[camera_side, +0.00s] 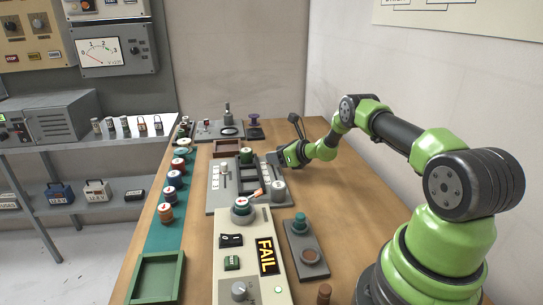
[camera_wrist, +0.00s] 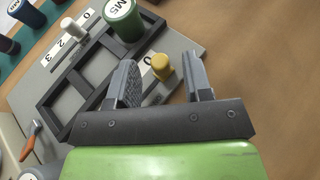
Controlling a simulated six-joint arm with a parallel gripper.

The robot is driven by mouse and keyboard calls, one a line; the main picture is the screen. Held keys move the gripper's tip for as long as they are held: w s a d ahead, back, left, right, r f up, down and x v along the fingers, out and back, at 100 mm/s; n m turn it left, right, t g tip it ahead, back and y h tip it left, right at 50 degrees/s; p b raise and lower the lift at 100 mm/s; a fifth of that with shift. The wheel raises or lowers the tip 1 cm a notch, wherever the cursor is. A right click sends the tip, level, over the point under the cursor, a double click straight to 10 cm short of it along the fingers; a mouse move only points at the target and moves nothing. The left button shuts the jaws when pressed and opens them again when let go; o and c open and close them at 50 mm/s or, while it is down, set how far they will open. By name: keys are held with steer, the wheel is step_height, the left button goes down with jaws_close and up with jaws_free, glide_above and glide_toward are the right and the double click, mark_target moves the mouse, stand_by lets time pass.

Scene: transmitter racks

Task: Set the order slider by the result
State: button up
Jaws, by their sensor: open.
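A grey panel (camera_side: 213,203) lies mid-table with a dark-framed tray of compartments (camera_wrist: 75,95). A yellow slider knob (camera_wrist: 162,67) stands on its pale scale strip, where a 0 shows in the wrist view. A white slider knob (camera_wrist: 73,28) stands on a second strip marked with numbers including 2 and 3. My gripper (camera_wrist: 160,75) is open, its fingers on either side of the yellow knob, with gaps visible. In the side view my gripper (camera_side: 279,158) is at the panel's right edge and the yellow knob is not made out. A FAIL sign (camera_side: 266,255) shows on the cream tester (camera_side: 229,285).
A round gauge-like part (camera_side: 242,205) sits on the tester. Several coloured cylinders line the teal strip (camera_side: 160,235); an empty green tray (camera_side: 157,278) is at the front left.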

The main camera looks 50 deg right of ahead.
steer(key=shift+x, duration=1.3)
jaws_close()
